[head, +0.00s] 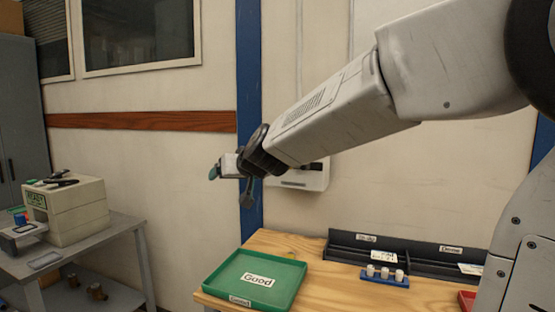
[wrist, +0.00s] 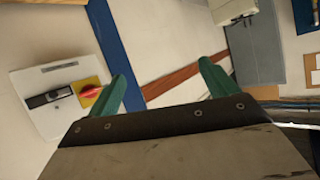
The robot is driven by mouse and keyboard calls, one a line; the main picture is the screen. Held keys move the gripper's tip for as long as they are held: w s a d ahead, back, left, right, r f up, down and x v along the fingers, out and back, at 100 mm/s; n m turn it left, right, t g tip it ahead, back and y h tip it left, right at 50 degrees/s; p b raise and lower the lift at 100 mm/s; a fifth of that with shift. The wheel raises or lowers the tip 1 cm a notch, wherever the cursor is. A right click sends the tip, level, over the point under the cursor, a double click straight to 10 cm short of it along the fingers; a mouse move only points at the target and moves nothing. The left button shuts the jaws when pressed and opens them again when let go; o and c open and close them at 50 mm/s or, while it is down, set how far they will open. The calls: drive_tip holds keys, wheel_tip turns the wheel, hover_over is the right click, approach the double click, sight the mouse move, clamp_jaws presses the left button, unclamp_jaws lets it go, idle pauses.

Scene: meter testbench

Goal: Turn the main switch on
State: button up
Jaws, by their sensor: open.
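The main switch, a red rotary knob (wrist: 91,92) on a yellow plate, sits on a white wall box (wrist: 58,72) at the left of the wrist view. Beside the knob is a dark strip with a light button. In the head view the box (head: 300,180) is partly behind my arm, and the red knob is hidden. My gripper (wrist: 163,70) is open and empty, its two green fingers spread apart. The knob is outside the fingers, just left of the left one in the wrist view. The gripper also shows in the head view (head: 222,172), left of the box.
A wooden table (head: 262,243) below holds a green tray (head: 228,284) labelled "Good", a dark divided bin (head: 419,252) and a blue rack (head: 371,276) with several white pieces. A beige machine (head: 80,212) stands on a grey table at left. A blue post (head: 248,80) runs up the wall.

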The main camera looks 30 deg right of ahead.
drive_tip(key=w+d+r+m+t+h, duration=0.25)
drive_tip(key=w+d+h, duration=0.35)
drive_tip(key=w, duration=0.4)
drive_tip(key=w+d+f+m+g+h, duration=0.2)
drive_tip(key=w+d+m+h, duration=0.1)
drive_tip(key=d, duration=0.6)
drive_tip(key=w+d+f+m+g+h, duration=0.1)
drive_tip(key=w+d+m+g+h, duration=0.1)
drive_tip(key=w+d+h, duration=0.3)
drive_tip(key=w+d+m, duration=0.1)
drive_tip(key=d, duration=0.3)
drive_tip(key=shift+d+f, duration=0.4)
drive_tip(key=shift+w+m, duration=0.1)
drive_tip(key=shift+m, duration=0.15)
drive_tip(key=c, duration=1)
